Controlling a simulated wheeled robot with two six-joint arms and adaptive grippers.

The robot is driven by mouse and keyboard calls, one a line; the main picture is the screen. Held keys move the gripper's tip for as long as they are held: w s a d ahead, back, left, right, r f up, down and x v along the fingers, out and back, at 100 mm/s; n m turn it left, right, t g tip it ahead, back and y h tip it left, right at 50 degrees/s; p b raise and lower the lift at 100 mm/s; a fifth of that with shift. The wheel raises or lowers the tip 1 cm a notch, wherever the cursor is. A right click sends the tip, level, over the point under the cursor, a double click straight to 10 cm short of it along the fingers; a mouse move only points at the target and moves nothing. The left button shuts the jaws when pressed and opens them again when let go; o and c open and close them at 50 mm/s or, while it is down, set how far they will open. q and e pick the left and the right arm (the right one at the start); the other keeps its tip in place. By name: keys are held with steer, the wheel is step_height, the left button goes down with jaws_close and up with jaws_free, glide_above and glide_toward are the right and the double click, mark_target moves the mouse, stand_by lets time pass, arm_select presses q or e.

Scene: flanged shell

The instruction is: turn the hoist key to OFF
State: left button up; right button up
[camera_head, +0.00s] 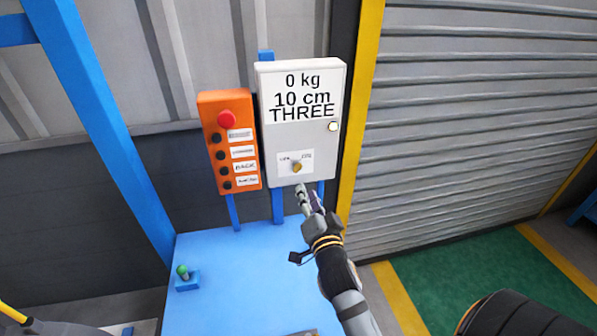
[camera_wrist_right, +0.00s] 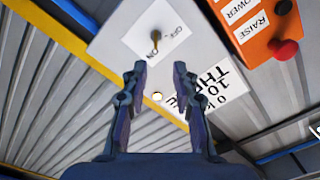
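The hoist key (camera_head: 297,166) is a small brass-coloured knob on a white OFF/ON label, low on the front of the white display box (camera_head: 333,100). It also shows in the right wrist view (camera_wrist_right: 157,35), just beyond the fingertips. I cannot tell surely which word the key points to. My right gripper (camera_head: 301,190) is just below the key in the head view. In the right wrist view its two dark fingers (camera_wrist_right: 158,72) are apart with nothing between them, not touching the key. My left gripper is in neither view.
An orange button box (camera_head: 211,148) with a red knob (camera_head: 226,119) stands left of the display box. A blue bench (camera_head: 240,265) with a green-topped lever (camera_head: 183,272) is below. A grey shutter (camera_head: 480,110) is at right.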

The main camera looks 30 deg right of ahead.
mark_target(299, 170)
steer(key=x, duration=0.7)
steer(key=shift+d+f, duration=0.3)
steer(key=x, duration=0.3)
steer(key=shift+w+a, duration=0.1)
steer(key=shift+c, duration=0.5)
steer(key=c, duration=0.5)
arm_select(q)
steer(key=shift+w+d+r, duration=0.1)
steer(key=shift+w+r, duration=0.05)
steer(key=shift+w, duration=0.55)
